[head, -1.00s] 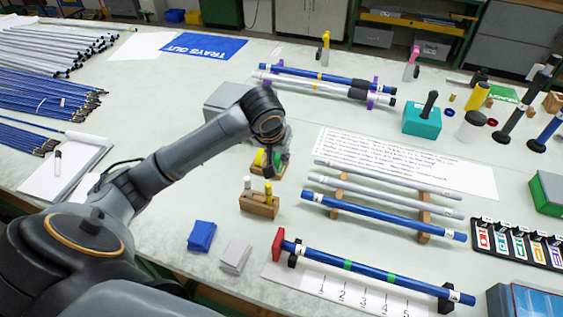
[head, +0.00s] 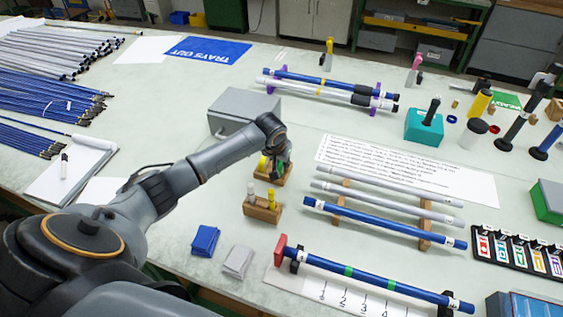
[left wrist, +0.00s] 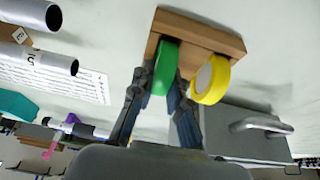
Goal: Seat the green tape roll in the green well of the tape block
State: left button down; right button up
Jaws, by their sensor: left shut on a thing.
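The tape block (head: 262,175) is a small wooden block in the middle of the table. It shows from closer in the left wrist view (left wrist: 199,32). A yellow tape roll (left wrist: 210,80) stands in its one side, also visible in the head view (head: 263,163). My left gripper (left wrist: 168,88) is shut on the green tape roll (left wrist: 166,66), beside the yellow roll. The green roll overlaps the block's edge; its lower rim and the green well are hidden, so I cannot tell how deep it sits. My right gripper is out of view.
A second wooden block (head: 261,211) with small yellow and white pieces stands just in front. A grey box (head: 240,112) with a handle is behind the tape block. Rods on a rack (head: 425,218) lie to the right. Blue and grey small items (head: 205,240) lie nearer.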

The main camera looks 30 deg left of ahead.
pick_arm(q)
jog(key=shift+f, duration=0.15)
jog(key=c, duration=1.3)
grip_release()
jog(key=v, duration=1.2)
jog(key=shift+b, duration=0.3)
